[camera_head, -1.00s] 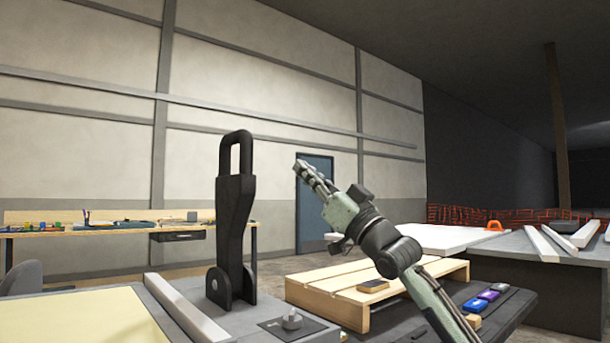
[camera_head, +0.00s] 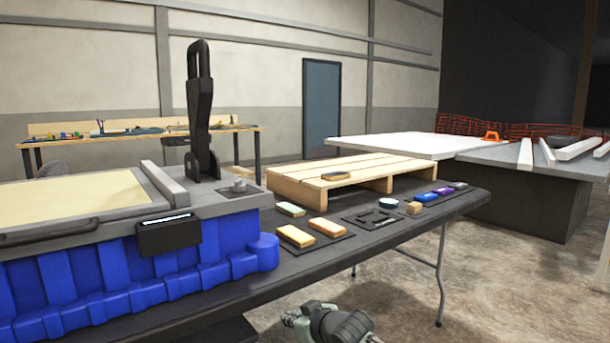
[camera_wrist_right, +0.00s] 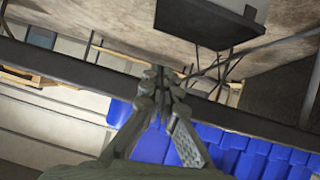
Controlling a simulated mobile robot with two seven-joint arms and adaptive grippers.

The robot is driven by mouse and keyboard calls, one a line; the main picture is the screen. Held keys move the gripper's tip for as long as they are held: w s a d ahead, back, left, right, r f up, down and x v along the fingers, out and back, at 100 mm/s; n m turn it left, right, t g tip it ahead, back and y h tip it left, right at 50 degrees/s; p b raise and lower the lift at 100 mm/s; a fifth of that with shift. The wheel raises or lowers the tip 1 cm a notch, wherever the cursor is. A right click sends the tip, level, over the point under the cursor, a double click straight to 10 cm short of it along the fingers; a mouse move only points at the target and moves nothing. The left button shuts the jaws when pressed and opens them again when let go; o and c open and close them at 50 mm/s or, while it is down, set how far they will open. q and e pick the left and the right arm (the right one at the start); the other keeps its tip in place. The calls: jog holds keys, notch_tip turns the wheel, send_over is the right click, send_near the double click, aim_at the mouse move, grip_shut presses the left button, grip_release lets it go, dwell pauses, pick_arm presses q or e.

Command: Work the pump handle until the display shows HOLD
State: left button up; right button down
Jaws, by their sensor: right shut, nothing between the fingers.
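The black pump handle (camera_head: 200,105) stands nearly upright in its bracket on the grey top of the blue ribbed console (camera_head: 130,285), with a loop at its top. A small black box (camera_head: 168,236) on the console's front edge may be the display; no text on it can be read. My right gripper (camera_head: 288,318) is low at the bottom edge of the head view, in front of the table and well apart from the handle. In the wrist view its fingers (camera_wrist_right: 163,82) are together and empty, with blue ribbing beyond. My left gripper is not in view.
A grey knob (camera_head: 239,186) sits beside the handle. Bare floor (camera_head: 520,280) is at the right.

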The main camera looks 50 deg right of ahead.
jog(key=s+a+f+n+g+y, duration=0.1)
jog(key=s+a+f+g, duration=0.3)
jog(key=s+a+f, duration=0.6)
jog(key=s+a+f+n+g+y, duration=0.1)
jog(key=s+a+f+g, duration=0.3)
jog(key=s+a+f, duration=0.5)
jog(key=a+f+n, duration=0.1)
jog(key=a+f, duration=0.3)
jog(key=f, duration=0.3)
jog(key=shift+s+a+f+n, duration=0.2)
jog(key=shift+s+f+n, duration=0.1)
jog(key=shift+s+f, duration=0.1)
jog(key=shift+w+d, duration=0.1)
jog(key=shift+d, duration=0.1)
